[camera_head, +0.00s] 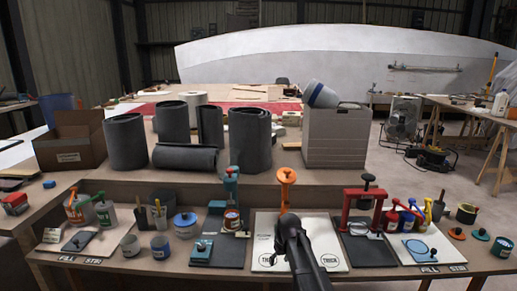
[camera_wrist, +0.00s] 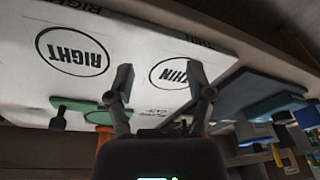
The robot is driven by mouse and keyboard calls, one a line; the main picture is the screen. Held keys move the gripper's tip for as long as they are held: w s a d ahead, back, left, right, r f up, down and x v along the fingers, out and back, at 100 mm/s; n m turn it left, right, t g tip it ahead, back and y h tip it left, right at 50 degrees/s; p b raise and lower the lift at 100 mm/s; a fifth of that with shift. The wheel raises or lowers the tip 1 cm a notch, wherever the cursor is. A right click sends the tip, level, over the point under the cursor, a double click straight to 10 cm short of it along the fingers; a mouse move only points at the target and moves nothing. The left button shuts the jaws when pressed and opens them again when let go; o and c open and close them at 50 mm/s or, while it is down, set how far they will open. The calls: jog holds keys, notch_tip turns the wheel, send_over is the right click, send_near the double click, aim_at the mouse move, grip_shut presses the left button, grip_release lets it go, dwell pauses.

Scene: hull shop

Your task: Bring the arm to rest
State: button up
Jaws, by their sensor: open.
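My gripper (camera_head: 287,222) is in the head view at the front middle of the bench, over a white board (camera_head: 328,232) with printed circles and words. In the wrist view my gripper (camera_wrist: 161,82) has its two fingers spread apart, with nothing between them. The white board (camera_wrist: 120,28) lies beyond the fingers there, with circles reading RIGHT and THIN. An orange-topped stand (camera_head: 287,176) rises just behind the gripper in the head view. Whether it touches the gripper cannot be told.
A red press frame (camera_head: 364,194) stands right of the gripper, and a teal press (camera_head: 231,185) left of it. Pots and small tools crowd both sides. Dark rolls (camera_head: 250,140) and a grey crate (camera_head: 335,140) with a tilted bucket (camera_head: 321,94) stand on the raised level behind.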

jog(key=s+d+m+g+h, duration=0.15)
jog(key=s+d, duration=0.35)
jog(key=s, duration=0.6)
jog(key=s+d+m, duration=0.3)
jog(key=s+d, duration=0.1)
jog(key=s, duration=0.6)
notch_tip(320, 180, up, 25)
jog(key=p, duration=2.5)
jog(key=shift+s+d, duration=0.15)
jog(key=shift+d, duration=0.1)
